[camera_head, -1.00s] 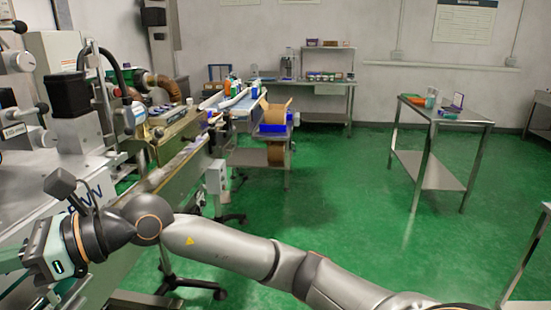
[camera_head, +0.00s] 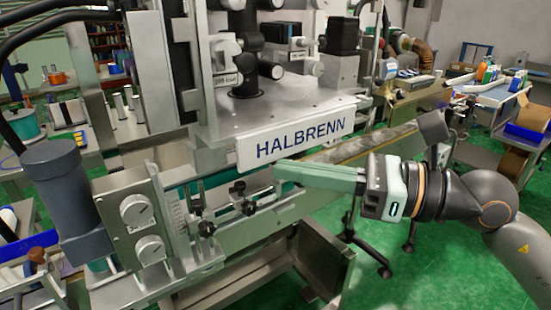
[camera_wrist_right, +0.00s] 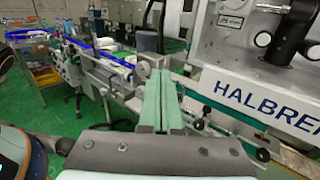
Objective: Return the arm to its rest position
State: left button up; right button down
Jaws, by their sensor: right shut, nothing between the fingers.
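My right gripper (camera_head: 290,172) reaches in from the right in the head view, with its long pale green fingers together and nothing between them. The fingertips are in front of the machine, just below the white HALBRENN sign (camera_head: 300,135). I cannot tell whether they touch the machine. In the right wrist view the two shut fingers (camera_wrist_right: 161,85) point away from the camera, and the sign (camera_wrist_right: 262,102) is to their right. My right arm (camera_head: 480,200) extends to the right edge of the head view. My left gripper is not in view.
The sleeve machine fills the middle, with two dials (camera_head: 137,213) on a metal box and a grey motor (camera_head: 65,190) at left. A conveyor (camera_head: 370,147) runs behind my gripper. Blue bins and cartons (camera_head: 530,122) stand at far right. Green floor (camera_head: 440,265) is open at lower right.

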jog(key=w+d+f+m+t+h+p, duration=0.35)
jog(key=f+m+t, duration=0.2)
jog(key=m, duration=0.95)
jog(key=w+d+f+m+t+h+p, duration=0.25)
jog(key=w+d+f+m+t, duration=0.35)
jog(key=m, duration=0.9)
jog(key=s+d+f+m+h+p, duration=0.2)
jog(key=s+f+m+h, duration=0.25)
jog(key=f+m, duration=0.55)
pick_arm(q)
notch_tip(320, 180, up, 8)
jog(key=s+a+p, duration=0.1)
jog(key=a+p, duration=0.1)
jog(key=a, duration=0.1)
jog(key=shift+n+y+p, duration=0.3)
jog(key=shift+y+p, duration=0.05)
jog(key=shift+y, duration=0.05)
pick_arm(e)
jog(key=s+f+m+g+h, duration=0.2)
jog(key=s+f+m+g, duration=0.2)
jog(key=s+f, duration=0.4)
jog(key=s+d+f+m+g+h, duration=0.1)
jog(key=s+f+m+g, duration=0.3)
jog(key=s+f, duration=0.5)
notch_tip(320, 180, down, 5)
jog(key=shift+r+h, duration=0.15)
jog(key=shift+h, duration=0.4)
